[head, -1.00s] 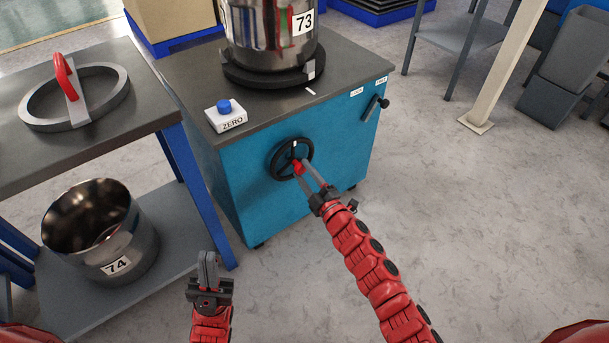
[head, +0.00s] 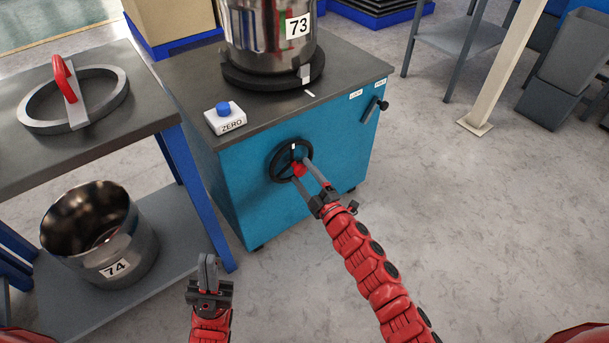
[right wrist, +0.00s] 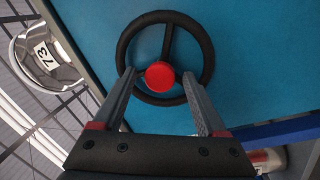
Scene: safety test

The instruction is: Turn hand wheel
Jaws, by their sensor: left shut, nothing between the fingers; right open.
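The black hand wheel (head: 277,166) is on the front of the blue cabinet (head: 240,190). It has a red part (head: 299,169) that also shows in the right wrist view as a round red knob (right wrist: 160,76) near the wheel's middle. My right gripper (head: 305,172) is open at the wheel; the right wrist view shows its two fingers (right wrist: 160,88) on either side of the red knob, with gaps to it. I cannot tell whether the fingers touch the rim. My left gripper (head: 207,258) is shut and empty, low in front of the left bench, away from the wheel.
A steel pot marked 73 (head: 260,40) stands on the cabinet top near a ZERO button box (head: 225,117). A black lever (head: 376,103) sticks out at the cabinet's right. Pot 74 (head: 130,255) is on the left bench's lower shelf.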

